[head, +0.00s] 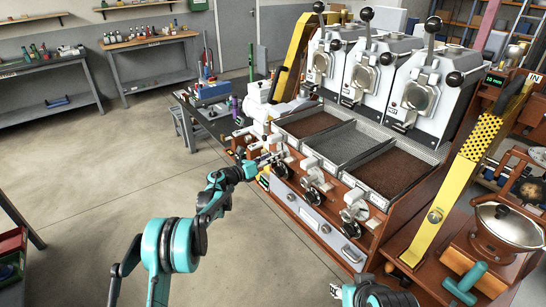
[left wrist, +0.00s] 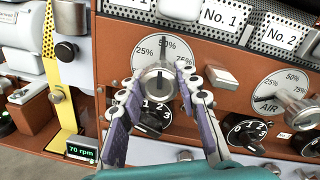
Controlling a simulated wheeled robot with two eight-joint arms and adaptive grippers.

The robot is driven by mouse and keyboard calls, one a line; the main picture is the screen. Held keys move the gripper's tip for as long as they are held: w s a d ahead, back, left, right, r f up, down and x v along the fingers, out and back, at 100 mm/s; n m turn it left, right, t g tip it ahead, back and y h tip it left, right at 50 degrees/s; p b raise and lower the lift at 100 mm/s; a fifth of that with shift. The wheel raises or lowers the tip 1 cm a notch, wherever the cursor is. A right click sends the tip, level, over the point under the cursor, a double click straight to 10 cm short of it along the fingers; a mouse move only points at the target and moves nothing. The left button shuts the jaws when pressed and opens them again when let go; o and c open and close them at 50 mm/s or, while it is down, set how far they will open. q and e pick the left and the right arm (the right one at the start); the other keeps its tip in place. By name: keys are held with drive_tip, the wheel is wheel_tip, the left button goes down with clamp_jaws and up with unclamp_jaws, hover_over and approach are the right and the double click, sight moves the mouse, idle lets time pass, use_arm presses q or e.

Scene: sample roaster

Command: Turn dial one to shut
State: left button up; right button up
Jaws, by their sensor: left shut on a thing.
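Dial one (left wrist: 159,82) is a round silvery knob on a white scale plate marked 25%, 50% and 75%, below the "No. 1" label (left wrist: 225,17) in the left wrist view. My left gripper (left wrist: 158,76) has its two purple-grey padded fingers on either side of the knob, shut on it. In the head view my left gripper (head: 266,160) reaches the front panel of the roaster at its left end, and the dial is largely hidden there. My right gripper (head: 336,290) shows only in part at the bottom edge.
Below dial one is a black numbered knob (left wrist: 152,116). To its right is the "AIR" dial (left wrist: 283,92) with its own black knob (left wrist: 245,133). A yellow strip (left wrist: 64,75) stands left, above a "70 rpm" display (left wrist: 82,152). Open floor (head: 110,160) lies left of the roaster.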

use_arm(q)
drive_tip(key=n, duration=0.5)
drive_tip(key=shift+p, duration=0.4)
drive_tip(key=n, duration=0.5)
drive_tip(key=shift+r+n+g+p, duration=0.1)
drive_tip(key=shift+n+g+p, duration=0.2)
drive_tip(key=n, duration=0.5)
drive_tip(key=shift+g, duration=0.3)
drive_tip(key=n, duration=0.5)
drive_tip(key=shift+h, duration=0.4)
drive_tip(key=shift+n, duration=0.3)
drive_tip(key=o, duration=1.2)
